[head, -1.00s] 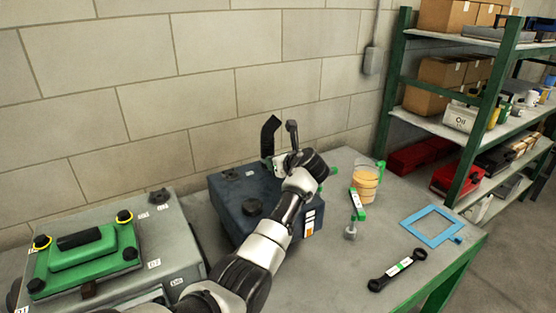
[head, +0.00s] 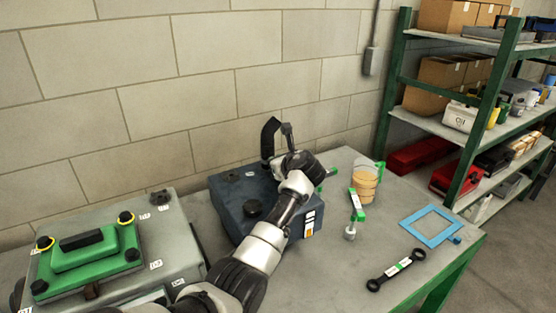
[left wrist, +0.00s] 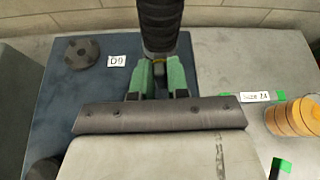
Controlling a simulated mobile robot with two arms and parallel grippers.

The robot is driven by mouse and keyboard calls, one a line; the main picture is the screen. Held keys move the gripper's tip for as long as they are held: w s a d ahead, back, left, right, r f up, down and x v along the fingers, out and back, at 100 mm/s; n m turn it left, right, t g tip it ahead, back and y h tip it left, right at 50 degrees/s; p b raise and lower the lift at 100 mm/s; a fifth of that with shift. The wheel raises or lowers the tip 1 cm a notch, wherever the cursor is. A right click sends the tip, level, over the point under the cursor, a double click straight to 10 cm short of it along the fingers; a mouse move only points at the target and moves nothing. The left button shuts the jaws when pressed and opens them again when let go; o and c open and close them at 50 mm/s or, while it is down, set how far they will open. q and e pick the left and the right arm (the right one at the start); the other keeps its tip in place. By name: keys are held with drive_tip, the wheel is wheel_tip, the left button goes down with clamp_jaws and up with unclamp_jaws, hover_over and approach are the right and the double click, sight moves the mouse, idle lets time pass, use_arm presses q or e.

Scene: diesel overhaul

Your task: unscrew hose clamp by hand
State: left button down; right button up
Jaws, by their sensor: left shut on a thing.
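My left gripper (head: 279,160) reaches over the blue box (head: 226,190) on the bench. In the left wrist view its two greenish fingers (left wrist: 161,78) are shut on a small part at the base of a black ribbed hose (left wrist: 160,24). I take this part to be the hose clamp. A bit of yellowish metal (left wrist: 159,63) shows between the fingers; the rest is hidden by them and the hose. In the head view my wrist hides the grip. My right gripper is not in view.
A green-covered grey unit (head: 170,246) stands at left. The block wall is close behind; green shelving (head: 395,85) stands at right.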

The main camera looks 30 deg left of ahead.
use_arm(q)
drive_tip(key=shift+s+a+r+n+t+p, duration=0.1)
drive_tip(key=shift+s+n+t+p, duration=0.15)
drive_tip(key=shift+n+p, duration=0.3)
drive_tip(key=shift+a+n+t+h+p, duration=0.1)
drive_tip(key=shift+n+t+h+p, duration=0.25)
drive_tip(key=shift+n+p, duration=0.1)
drive_tip(key=shift+s+f+n+t, duration=0.2)
drive_tip(key=shift+f+n+t, duration=0.05)
drive_tip(key=shift+n+t, duration=0.3)
drive_tip(key=shift+s+a+f+n, duration=0.1)
drive_tip(key=shift+n, duration=0.45)
drive_tip(key=c, duration=1.1)
unclamp_jaws()
